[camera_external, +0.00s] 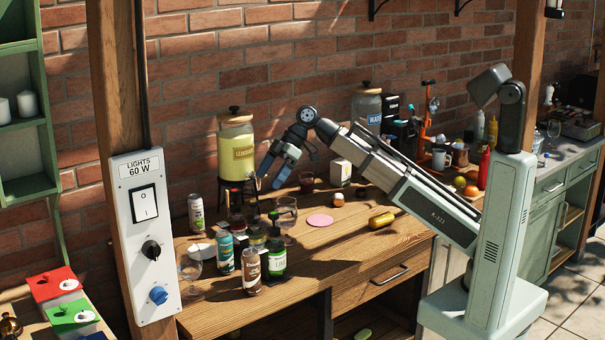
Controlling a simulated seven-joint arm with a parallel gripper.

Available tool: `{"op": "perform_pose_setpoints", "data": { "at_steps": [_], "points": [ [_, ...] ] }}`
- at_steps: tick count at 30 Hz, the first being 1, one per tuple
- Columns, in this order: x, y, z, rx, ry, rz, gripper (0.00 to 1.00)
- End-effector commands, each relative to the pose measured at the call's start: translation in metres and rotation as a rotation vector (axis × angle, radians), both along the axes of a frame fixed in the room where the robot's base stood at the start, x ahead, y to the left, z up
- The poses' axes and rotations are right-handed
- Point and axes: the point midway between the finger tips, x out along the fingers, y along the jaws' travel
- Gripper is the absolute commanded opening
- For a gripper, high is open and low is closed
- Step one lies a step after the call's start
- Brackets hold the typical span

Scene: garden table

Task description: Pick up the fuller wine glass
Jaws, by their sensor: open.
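One wine glass (287,212) stands on the wooden table near its middle, to the right of a group of bottles. Another wine glass (190,268) stands at the table's left end, next to the switch panel. Both look clear, and their fill levels are too small to tell. My gripper (269,181) is open and points down, above and slightly left of the middle glass in the picture. It is apart from both glasses, and nothing shows between its fingers.
Bottles and cans (252,270) crowd the space between the glasses. A yellow drink dispenser (237,148) stands behind my gripper. A small glass of dark red drink (307,182), a pink coaster (320,220) and a yellow object (382,219) lie rightward. The front right tabletop is clear.

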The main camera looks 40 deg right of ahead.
Motion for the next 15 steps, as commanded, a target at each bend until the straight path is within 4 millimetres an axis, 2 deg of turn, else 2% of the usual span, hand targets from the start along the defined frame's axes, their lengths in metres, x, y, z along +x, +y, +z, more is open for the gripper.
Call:
{"op": "perform_pose_setpoints", "data": {
  "at_steps": [1, 3, 6, 10, 15],
  "points": [
    [0.01, -0.026, -0.006, -0.059, 0.001, -0.025, 1.0],
    [0.019, -0.056, -0.014, -0.134, 0.008, -0.05, 1.0],
    [0.027, -0.088, -0.021, -0.214, 0.022, -0.079, 1.0],
    [0.031, -0.111, -0.025, -0.272, 0.034, -0.101, 1.0],
    [0.033, -0.114, -0.038, -0.289, 0.042, -0.106, 1.0]
  ]
}}
